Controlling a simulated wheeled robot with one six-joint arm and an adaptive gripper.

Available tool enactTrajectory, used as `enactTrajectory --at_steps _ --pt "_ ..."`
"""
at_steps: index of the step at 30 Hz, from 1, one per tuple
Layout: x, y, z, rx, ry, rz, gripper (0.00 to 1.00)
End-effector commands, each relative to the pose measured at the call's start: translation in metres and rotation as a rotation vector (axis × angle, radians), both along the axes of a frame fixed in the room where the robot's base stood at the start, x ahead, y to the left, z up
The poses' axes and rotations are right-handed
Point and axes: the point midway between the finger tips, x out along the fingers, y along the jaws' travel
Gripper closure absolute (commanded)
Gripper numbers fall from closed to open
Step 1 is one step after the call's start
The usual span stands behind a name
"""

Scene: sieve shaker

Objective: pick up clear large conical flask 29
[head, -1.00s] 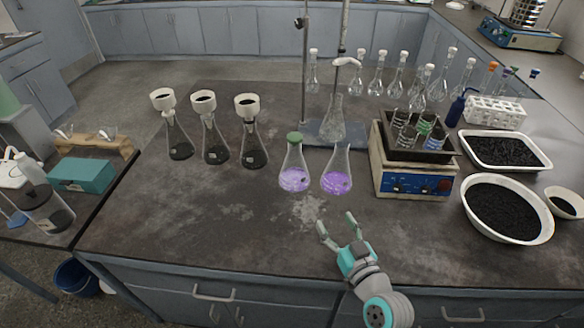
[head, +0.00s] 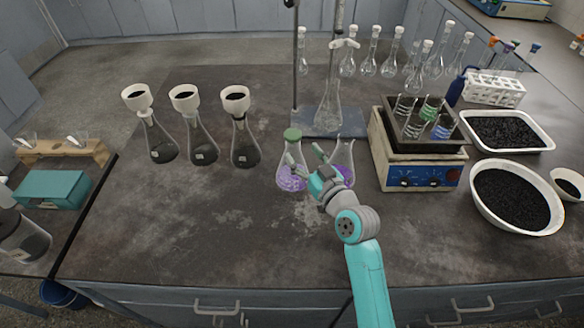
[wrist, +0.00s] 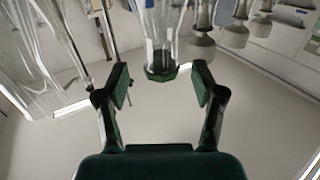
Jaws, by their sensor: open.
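No number 29 is readable on any flask. A clear conical flask with a green stopper (head: 291,178) and purple liquid stands on the bench. An open clear flask with purple liquid (head: 344,160) stands just right of it, partly hidden by my gripper. A clear, empty-looking conical flask (head: 328,112) stands behind on the stand base. My gripper (head: 304,153) is open and empty, its fingers pointing toward the stoppered flask. In the wrist view, which appears upside down, the green stopper (wrist: 161,73) shows between and beyond the open fingers (wrist: 160,82).
Several dark-filled flasks with white funnels (head: 192,125) stand to the left. A shaker (head: 418,172) with glassware stands to the right, beside white trays of black granules (head: 508,132). The stand's pole (head: 296,60) rises behind. The bench front is clear.

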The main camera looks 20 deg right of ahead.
Motion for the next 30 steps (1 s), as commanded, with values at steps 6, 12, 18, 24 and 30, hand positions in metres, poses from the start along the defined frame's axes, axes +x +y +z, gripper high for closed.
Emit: enactTrajectory --at_steps 6,12,18,24,30 --pt "0.014 0.003 -0.001 -0.001 0.0 0.0 0.31" --pt "0.041 0.009 -0.005 0.0 0.0 0.001 0.31" --pt "0.058 0.012 -0.004 0.0 -0.001 0.0 0.31" --pt "0.059 0.012 -0.005 0.0 0.0 -0.001 0.31" --pt "0.059 0.012 -0.005 0.0 0.0 -0.001 0.71"
